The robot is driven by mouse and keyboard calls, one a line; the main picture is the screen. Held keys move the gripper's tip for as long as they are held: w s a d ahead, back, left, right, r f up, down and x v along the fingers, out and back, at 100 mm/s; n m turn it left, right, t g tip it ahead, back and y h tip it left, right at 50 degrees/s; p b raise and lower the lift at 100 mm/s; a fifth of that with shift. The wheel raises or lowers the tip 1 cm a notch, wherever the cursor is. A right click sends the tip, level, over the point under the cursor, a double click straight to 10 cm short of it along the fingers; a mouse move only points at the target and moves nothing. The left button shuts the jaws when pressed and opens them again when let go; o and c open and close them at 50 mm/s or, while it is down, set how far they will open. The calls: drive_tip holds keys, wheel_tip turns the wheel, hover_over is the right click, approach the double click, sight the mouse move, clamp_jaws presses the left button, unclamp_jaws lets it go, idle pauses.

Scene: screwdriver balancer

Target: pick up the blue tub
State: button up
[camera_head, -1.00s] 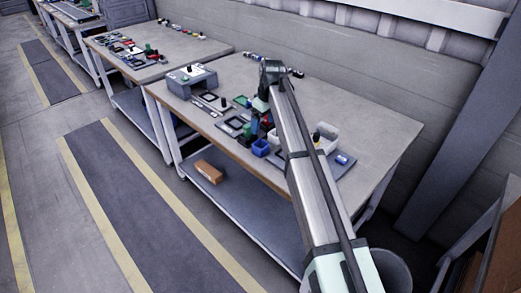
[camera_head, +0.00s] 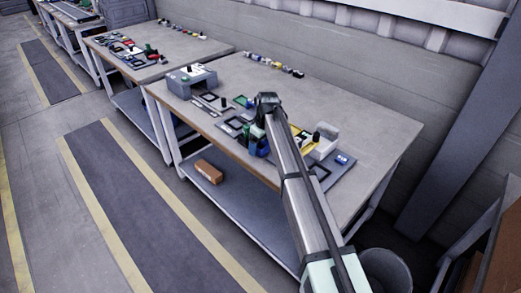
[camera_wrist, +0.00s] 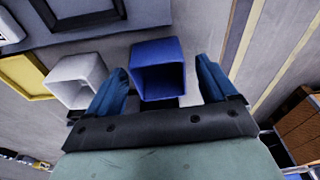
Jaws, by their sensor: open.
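The blue tub (camera_wrist: 158,72) is an open square container on the workbench. In the wrist view it sits between the two blue fingers of my gripper (camera_wrist: 162,67), which is open. A gap shows on each side of the tub, wider on the right.
A white tub (camera_wrist: 76,80) stands close to the left finger, with a yellow frame (camera_wrist: 24,77) beyond it. A grey tray (camera_wrist: 140,22) lies at the top of the wrist view. A grey stand (camera_head: 191,80) is on the bench's left part.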

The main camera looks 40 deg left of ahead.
drive_tip(key=shift+f, duration=0.3)
drive_tip(key=c, duration=1)
drive_tip(key=shift+r, duration=0.1)
drive_tip(key=shift+c, duration=0.2)
